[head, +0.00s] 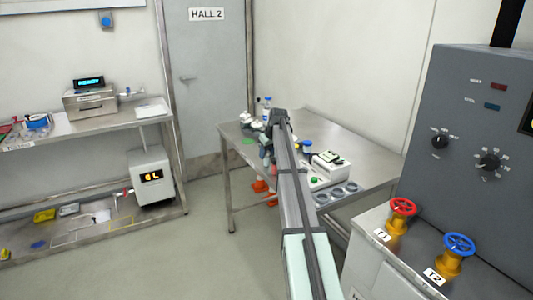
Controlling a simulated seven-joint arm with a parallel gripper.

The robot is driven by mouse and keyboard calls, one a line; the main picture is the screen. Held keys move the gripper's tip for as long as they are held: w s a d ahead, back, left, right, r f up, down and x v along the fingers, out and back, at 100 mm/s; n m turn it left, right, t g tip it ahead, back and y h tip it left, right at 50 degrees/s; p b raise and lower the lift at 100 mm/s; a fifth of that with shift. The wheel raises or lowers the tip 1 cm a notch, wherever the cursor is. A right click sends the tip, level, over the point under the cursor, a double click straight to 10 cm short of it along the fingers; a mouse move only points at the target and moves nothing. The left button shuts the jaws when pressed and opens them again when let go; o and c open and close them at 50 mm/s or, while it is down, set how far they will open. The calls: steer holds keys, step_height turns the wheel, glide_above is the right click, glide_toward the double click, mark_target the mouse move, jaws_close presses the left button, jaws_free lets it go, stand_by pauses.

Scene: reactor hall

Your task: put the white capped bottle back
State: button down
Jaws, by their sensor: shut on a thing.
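My arm reaches out over the steel table (375,175) in the middle of the head view. My gripper (266,154) is at its far end, low and small in the picture, over the left part of the table. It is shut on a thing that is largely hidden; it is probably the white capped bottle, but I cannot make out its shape.
Right of my arm, the table holds a white device (331,165), a blue-topped jar (307,146) and a holder with round wells (338,192). A grey control panel (480,140) with red (402,207) and blue (459,244) valve wheels stands at right. The table's back right is clear.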

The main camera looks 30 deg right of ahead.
steer(key=shift+f, duration=0.1)
steer(key=c, duration=0.8)
jaws_free()
steer(key=v, duration=1.2)
steer(key=shift+w, duration=0.1)
